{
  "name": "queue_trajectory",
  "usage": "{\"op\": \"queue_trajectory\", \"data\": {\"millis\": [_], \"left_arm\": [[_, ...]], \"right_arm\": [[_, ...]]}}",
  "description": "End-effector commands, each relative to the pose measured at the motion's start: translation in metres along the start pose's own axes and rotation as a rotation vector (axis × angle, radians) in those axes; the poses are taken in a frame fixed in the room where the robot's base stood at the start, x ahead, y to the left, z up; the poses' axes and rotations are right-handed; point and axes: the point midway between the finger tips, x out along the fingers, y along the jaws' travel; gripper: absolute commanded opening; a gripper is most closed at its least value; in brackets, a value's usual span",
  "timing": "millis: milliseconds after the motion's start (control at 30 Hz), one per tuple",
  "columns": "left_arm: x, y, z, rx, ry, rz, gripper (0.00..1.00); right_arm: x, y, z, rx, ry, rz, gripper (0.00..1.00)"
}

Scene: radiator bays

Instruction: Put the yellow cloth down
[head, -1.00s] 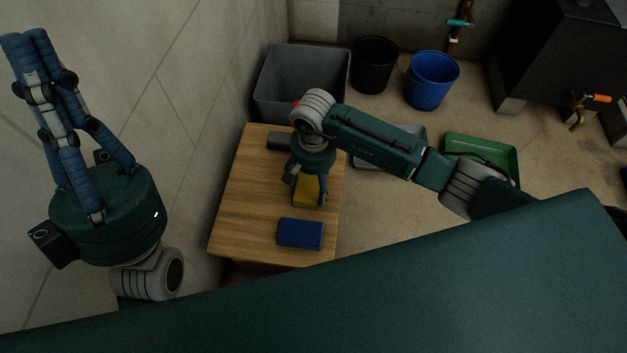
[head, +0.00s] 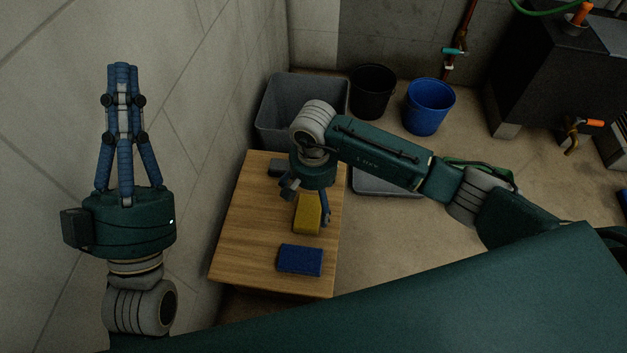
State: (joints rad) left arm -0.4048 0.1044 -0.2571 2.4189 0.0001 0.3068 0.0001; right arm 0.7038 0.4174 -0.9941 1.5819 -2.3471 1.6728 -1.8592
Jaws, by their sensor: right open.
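The yellow cloth (head: 308,217) is a folded block on the wooden table (head: 240,235), near its right edge. It appears to rest on the tabletop. My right gripper (head: 307,204) points down over it and is open, with one blue finger beside the cloth's right side and another finger up to its left. The gripper body hides the cloth's far end. My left gripper (head: 123,72) points up near the wall at the left, with its fingers together and nothing between them.
A folded blue cloth (head: 300,260) lies nearer on the table. Behind stand a grey bin (head: 275,115), a black bucket (head: 372,90) and a blue bucket (head: 430,105). A grey tray (head: 375,183) lies on the floor, partly behind my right arm. The table's left half is bare.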

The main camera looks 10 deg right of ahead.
Motion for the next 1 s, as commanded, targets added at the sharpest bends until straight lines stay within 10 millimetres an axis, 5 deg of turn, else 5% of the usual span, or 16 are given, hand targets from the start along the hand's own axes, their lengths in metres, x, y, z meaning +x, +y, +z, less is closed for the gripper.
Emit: {"op": "queue_trajectory", "data": {"millis": [433,1000], "left_arm": [[-0.02,-0.011,0.092,0.018,-0.432,-0.02,0.0],[-0.029,-0.014,0.108,0.021,-0.508,-0.024,0.0]], "right_arm": [[-0.06,-0.001,0.0,0.0,0.001,-0.002,0.93],[-0.068,0.0,0.0,0.0,0.0,-0.001,0.93]]}}
